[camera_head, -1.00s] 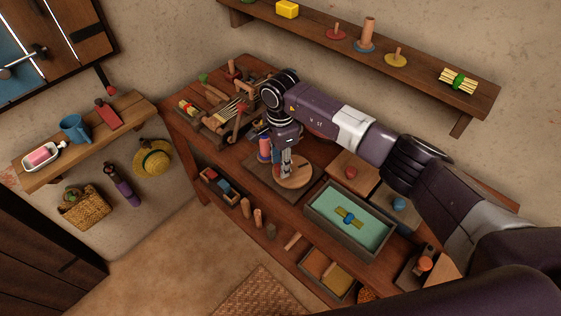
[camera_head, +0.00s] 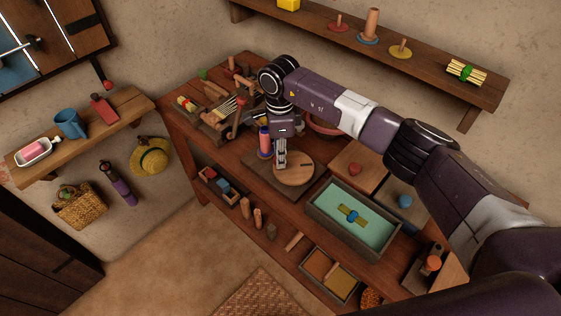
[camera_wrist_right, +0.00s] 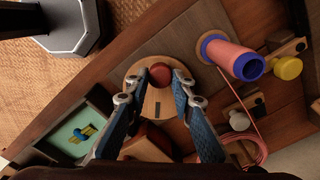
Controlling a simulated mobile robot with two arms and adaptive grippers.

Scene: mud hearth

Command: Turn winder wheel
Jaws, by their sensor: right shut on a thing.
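The winder wheel (camera_head: 298,172) is a round, light wooden disc lying flat on a dark board on the workbench. A red knob (camera_wrist_right: 160,74) stands up from it near the edge, as the right wrist view shows. My right gripper (camera_head: 281,164) points down at the wheel's left rim in the head view. In the right wrist view its two blue-padded fingers (camera_wrist_right: 159,77) are on either side of the knob, shut on it. A dark slot mark shows on the disc (camera_wrist_right: 157,108). In the head view the fingers hide the knob. My left gripper is not in view.
A pink-and-blue thread spool (camera_wrist_right: 232,58) stands beside the wheel, with pink thread trailing from it. A green-lined tray (camera_head: 318,206) lies to the right. A reddish bowl (camera_head: 325,123) sits behind, partly hidden by my arm. Small wooden tools and loom parts crowd the bench's left end.

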